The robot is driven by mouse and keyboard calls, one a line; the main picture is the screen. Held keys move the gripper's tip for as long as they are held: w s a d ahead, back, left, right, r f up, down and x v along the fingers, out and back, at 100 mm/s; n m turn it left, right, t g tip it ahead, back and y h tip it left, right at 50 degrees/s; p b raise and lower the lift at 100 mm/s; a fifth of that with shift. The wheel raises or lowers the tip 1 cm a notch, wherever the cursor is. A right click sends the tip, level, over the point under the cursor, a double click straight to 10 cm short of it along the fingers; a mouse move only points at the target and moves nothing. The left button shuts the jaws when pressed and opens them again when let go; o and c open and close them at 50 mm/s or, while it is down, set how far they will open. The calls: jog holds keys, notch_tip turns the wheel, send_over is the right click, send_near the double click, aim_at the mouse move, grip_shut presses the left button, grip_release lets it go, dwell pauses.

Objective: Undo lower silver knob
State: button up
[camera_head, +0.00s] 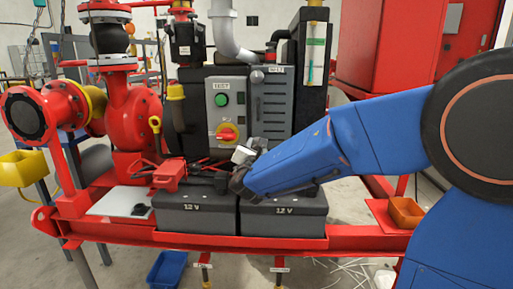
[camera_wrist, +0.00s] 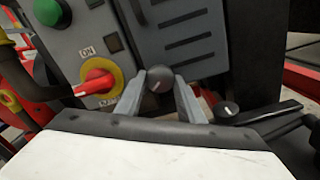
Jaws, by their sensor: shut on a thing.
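The grey louvred panel (camera_head: 270,105) stands beside the control box, with one round knob (camera_head: 257,76) at its upper left. In the wrist view, a dark grey round knob (camera_wrist: 159,82) with a small reddish mark sits at the panel's lower edge. My gripper (camera_wrist: 158,86) has a fingertip on each side of this knob and is shut on it. In the head view, my gripper (camera_head: 243,156) is at the panel's lower left, and my wrist and gripper hide the lower knob there.
The control box (camera_head: 225,108) has a green button (camera_head: 221,99) and a red switch (camera_head: 227,134) on yellow, close left of my gripper. Two black 12 V batteries (camera_head: 198,221) stand below. In the wrist view, a smaller black knob (camera_wrist: 228,110) and lever lie to the right.

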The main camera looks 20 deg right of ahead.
jog(key=o, duration=1.1)
jog(key=shift+c, duration=0.2)
jog(key=v, duration=1.7)
jog(key=shift+s, duration=0.2)
